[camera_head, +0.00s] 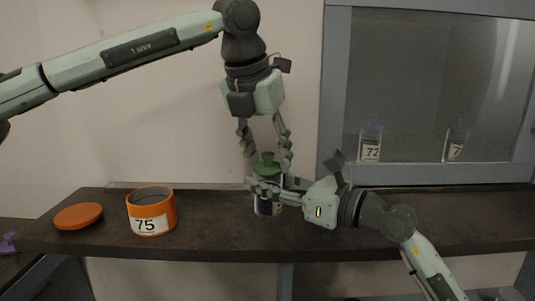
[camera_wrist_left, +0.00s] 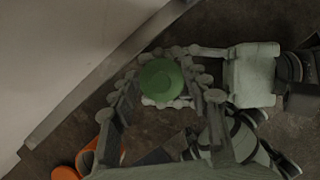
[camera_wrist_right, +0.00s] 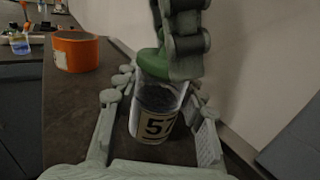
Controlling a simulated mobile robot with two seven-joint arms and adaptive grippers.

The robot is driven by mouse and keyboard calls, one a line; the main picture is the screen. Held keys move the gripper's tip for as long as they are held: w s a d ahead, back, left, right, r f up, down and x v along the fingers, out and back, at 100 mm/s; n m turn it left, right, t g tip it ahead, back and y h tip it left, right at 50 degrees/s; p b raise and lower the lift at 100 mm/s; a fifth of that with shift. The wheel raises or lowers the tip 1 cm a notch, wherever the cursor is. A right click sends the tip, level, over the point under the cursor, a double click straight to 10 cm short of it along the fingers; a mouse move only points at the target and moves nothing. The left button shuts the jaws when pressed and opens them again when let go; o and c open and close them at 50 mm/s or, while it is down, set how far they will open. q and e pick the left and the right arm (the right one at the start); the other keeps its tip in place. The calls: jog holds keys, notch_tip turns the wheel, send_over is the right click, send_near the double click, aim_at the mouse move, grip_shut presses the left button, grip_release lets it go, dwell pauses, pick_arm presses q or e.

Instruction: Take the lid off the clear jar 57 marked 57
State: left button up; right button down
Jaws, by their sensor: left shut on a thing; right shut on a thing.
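The clear jar 57 (camera_wrist_right: 157,122) stands upright on the dark shelf, with dark contents and a label partly cut off by a finger in the right wrist view. Its green lid (camera_head: 267,168) sits at the jar's mouth; I see no clear gap. The lid shows from above in the left wrist view (camera_wrist_left: 160,80). My left gripper (camera_head: 266,156) points down from above, shut on the green lid. My right gripper (camera_head: 266,190) reaches in from the right, shut on the jar, its fingers on either side and hiding part of it in the head view.
An open orange container marked 75 (camera_head: 152,212) stands left of the jar, with an orange lid (camera_head: 78,216) lying farther left. Behind glass at right are jars marked 72 (camera_head: 370,145) and 7-something (camera_head: 456,143). The shelf's front edge is close to the jar.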

pick_arm(q)
jog(key=shift+r, duration=0.2)
jog(key=shift+r, duration=0.9)
jog(key=shift+r, duration=2.05)
pick_arm(e)
jog(key=c, duration=0.8)
grip_release()
jog(key=shift+c, duration=0.2)
send_over(324, 232)
jog(key=a, duration=0.1)
jog(key=shift+w, duration=0.4)
jog(key=shift+s+d, duration=0.45)
jog(key=shift+d, duration=0.05)
